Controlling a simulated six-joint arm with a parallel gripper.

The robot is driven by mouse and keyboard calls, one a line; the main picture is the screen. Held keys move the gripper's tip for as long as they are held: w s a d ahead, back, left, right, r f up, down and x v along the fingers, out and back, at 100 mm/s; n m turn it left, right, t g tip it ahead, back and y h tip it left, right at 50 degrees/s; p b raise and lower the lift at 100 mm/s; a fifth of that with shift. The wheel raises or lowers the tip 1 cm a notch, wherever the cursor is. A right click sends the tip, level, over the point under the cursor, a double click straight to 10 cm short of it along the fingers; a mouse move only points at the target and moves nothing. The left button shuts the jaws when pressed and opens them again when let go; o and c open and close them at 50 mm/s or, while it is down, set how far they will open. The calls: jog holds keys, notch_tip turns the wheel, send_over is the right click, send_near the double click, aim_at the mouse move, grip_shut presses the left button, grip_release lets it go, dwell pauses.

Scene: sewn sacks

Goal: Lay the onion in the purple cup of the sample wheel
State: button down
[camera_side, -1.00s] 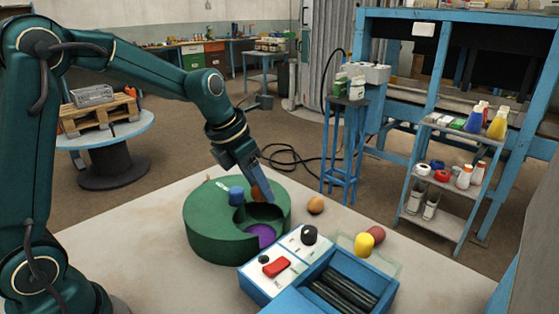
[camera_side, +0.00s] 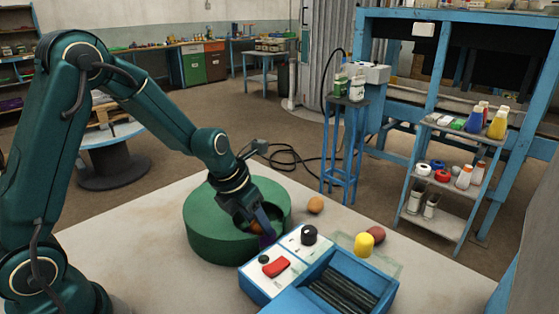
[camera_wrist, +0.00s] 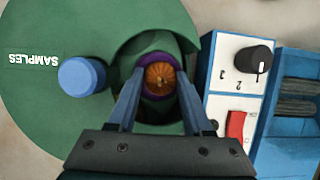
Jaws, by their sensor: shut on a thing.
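The sample wheel (camera_side: 215,235) is a green drum on the table with a blue knob (camera_wrist: 82,76) and a SAMPLES label on top. In the wrist view the purple cup (camera_wrist: 145,90) shows through the opening in its cover. The orange-brown onion (camera_wrist: 160,78) is between my fingertips, over the purple cup; it also shows partly in the side view (camera_side: 256,227). My gripper (camera_wrist: 158,84) is shut on the onion and points down at the opening. How deep the onion sits is hard to tell.
A control box with a black dial (camera_side: 309,235) and red switch (camera_side: 276,267) stands right of the wheel, beside a blue tray (camera_side: 375,300) of dark rods. A brown round item (camera_side: 315,205), a yellow one (camera_side: 363,244) and a dark red one (camera_side: 377,234) lie behind.

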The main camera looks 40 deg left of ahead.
jog(key=shift+f, duration=0.7)
jog(key=shift+f, duration=0.1)
jog(key=c, duration=0.6)
grip_release()
